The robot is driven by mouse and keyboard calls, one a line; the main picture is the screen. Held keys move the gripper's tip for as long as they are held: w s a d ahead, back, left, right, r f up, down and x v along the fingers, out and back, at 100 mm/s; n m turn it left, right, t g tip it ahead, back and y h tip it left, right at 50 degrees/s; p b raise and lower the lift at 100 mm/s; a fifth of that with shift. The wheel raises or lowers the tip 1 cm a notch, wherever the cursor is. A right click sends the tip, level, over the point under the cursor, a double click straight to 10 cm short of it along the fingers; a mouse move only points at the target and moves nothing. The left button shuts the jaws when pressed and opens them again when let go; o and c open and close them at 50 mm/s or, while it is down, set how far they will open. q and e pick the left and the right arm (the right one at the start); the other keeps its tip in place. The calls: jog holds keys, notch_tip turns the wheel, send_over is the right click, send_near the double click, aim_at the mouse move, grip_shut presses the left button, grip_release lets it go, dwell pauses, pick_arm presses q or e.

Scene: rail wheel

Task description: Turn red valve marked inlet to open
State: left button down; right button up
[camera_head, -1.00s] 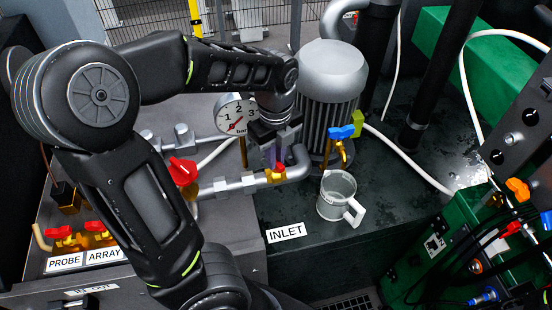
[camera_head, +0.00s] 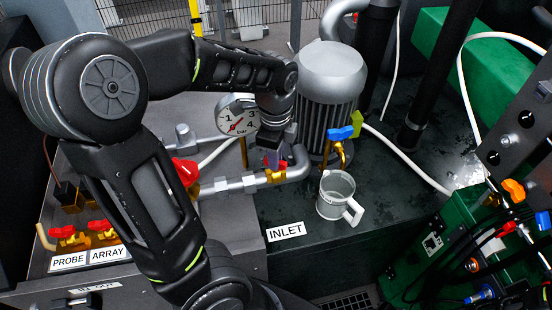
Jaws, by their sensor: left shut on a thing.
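My left gripper (camera_head: 274,158) points down beside the pressure gauge. It is shut on the small red valve (camera_head: 276,175), which has a brass body on the grey pipe. The fingers hide most of its red handle, so its exact angle cannot be told. The white INLET label (camera_head: 286,231) is on the bench edge in front of this valve. A larger red valve handle (camera_head: 185,172) is further left, partly behind my left arm. My right gripper is not in view.
The gauge (camera_head: 237,116) stands close to my left wrist. A metal mug (camera_head: 338,196) and a blue-handled tap (camera_head: 341,133) are to the right, before the ribbed motor (camera_head: 330,85). More red valves (camera_head: 66,233) sit above the PROBE and ARRAY labels.

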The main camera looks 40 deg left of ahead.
pick_arm(q)
jog(key=shift+n, duration=1.2)
jog(key=shift+r+n+p, duration=0.1)
jog(key=shift+n+p, duration=0.25)
jog(key=shift+n, duration=1.75)
jog(key=c, duration=1.3)
grip_release()
notch_tip(320, 180, up, 7)
jog(key=p, duration=0.6)
